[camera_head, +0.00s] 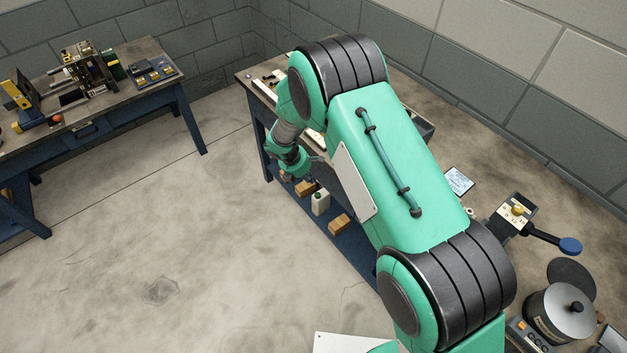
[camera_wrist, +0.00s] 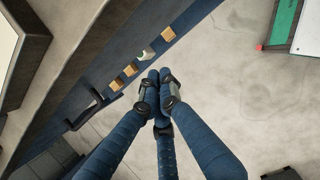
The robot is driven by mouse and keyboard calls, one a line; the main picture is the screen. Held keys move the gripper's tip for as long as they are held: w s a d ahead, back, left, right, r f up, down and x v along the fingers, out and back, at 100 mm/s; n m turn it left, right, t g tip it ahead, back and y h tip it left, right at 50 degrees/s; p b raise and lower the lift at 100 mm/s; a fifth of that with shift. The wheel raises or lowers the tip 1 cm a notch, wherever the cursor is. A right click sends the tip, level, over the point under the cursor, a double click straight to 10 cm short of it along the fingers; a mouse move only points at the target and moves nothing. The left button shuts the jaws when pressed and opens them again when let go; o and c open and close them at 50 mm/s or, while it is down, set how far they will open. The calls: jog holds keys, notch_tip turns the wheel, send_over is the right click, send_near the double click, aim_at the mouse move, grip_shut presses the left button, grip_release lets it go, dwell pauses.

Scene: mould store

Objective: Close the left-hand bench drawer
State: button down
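The bench (camera_head: 252,76) stands beyond my arm in the head view, and my arm covers much of its front. In the wrist view a black bar handle (camera_wrist: 86,110) shows on the dark front at the left. I take it for a drawer handle; how far that drawer stands out, and which drawer it is, I cannot tell. My gripper (camera_wrist: 158,76) has its blue fingers drawn together at the tips, with nothing seen between them. It is to the right of the handle in the wrist view and apart from it.
Wooden blocks (camera_head: 340,224) and a pale bottle (camera_head: 320,203) stand on the blue lower shelf (camera_head: 350,255). A second bench (camera_head: 140,105) with tools stands at the left. A grey pot (camera_head: 560,312) and a lever device (camera_head: 516,212) are at the right. The floor between the benches is clear.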

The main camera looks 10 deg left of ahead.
jog(key=shift+p+v, duration=0.3)
jog(key=shift+v, duration=2.35)
jog(key=s+d+r+m, duration=0.35)
jog(key=d+r, duration=0.35)
jog(key=r, duration=0.4)
jog(key=s+d+r+m+y, duration=0.1)
jog(key=s+d+r+m, duration=0.1)
jog(key=d+r+m, duration=0.65)
jog(key=s+d+r+m, duration=0.1)
jog(key=s+d+r, duration=0.3)
jog(key=r, duration=0.9)
jog(key=s+d+r+m+y+b, duration=0.1)
jog(key=s+d+r+m, duration=0.5)
jog(key=s+d+r, duration=0.4)
jog(key=s+d+m+t, duration=0.1)
jog(key=s+m, duration=0.3)
jog(key=s, duration=0.5)
jog(key=s+d+r+m+t+y, duration=0.1)
jog(key=s+d+m, duration=0.2)
jog(key=s, duration=0.6)
jog(key=shift+s+d+r+m+b, duration=0.15)
jog(key=shift+s+r+m+b, duration=0.1)
jog(key=shift+m+b, duration=0.2)
